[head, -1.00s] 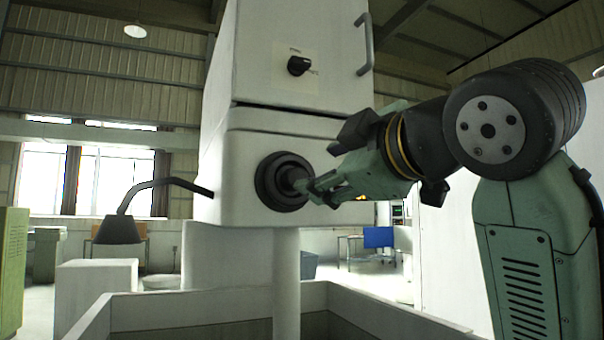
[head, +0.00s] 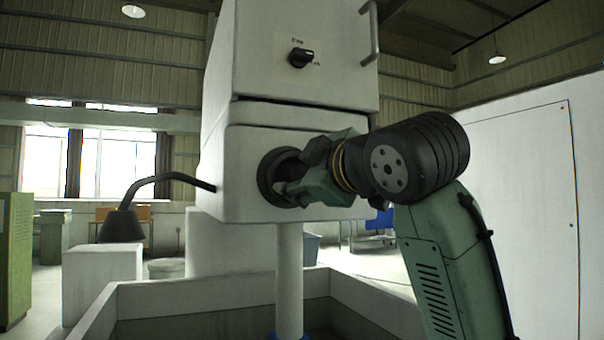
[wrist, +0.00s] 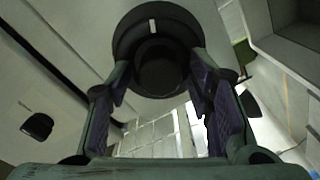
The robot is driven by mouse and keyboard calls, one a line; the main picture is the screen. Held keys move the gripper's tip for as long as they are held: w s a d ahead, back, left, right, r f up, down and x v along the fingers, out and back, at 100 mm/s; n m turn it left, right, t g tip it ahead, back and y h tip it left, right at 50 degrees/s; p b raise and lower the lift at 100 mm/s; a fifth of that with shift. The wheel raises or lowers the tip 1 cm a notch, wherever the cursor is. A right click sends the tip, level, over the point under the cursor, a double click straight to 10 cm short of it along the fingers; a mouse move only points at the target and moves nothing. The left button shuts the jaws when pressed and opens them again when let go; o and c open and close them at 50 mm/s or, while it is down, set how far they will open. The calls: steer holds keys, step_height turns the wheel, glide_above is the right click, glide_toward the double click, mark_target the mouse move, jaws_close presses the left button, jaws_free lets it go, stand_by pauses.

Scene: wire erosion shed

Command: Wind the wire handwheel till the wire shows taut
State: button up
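The wire handwheel (head: 267,178) is a dark round wheel with a raised hub on the front of the white machine head. In the wrist view the handwheel (wrist: 122,45) sits at the top centre, with a short white mark on its rim near the top. My gripper (head: 287,190) is at the wheel and covers much of its right side in the head view. In the wrist view my gripper (wrist: 160,78) has its two fingers spread on either side of the hub, with small gaps visible; contact cannot be told. I cannot make out the wire or a tension sign.
A black rotary switch (head: 301,57) is on the upper cabinet, with a bar handle (head: 370,35) to its right. A black lamp on a bent arm (head: 124,222) projects from the left of the head. A pale column (head: 289,275) and trough walls (head: 190,291) stand below.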

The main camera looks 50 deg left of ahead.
steer(key=c, duration=1)
steer(key=m, duration=0.3)
steer(key=shift+m, duration=0.4)
steer(key=shift+m+b, duration=0.55)
steer(key=shift+m, duration=1.25)
steer(key=o, duration=1.2)
steer(key=shift+c, duration=0.2)
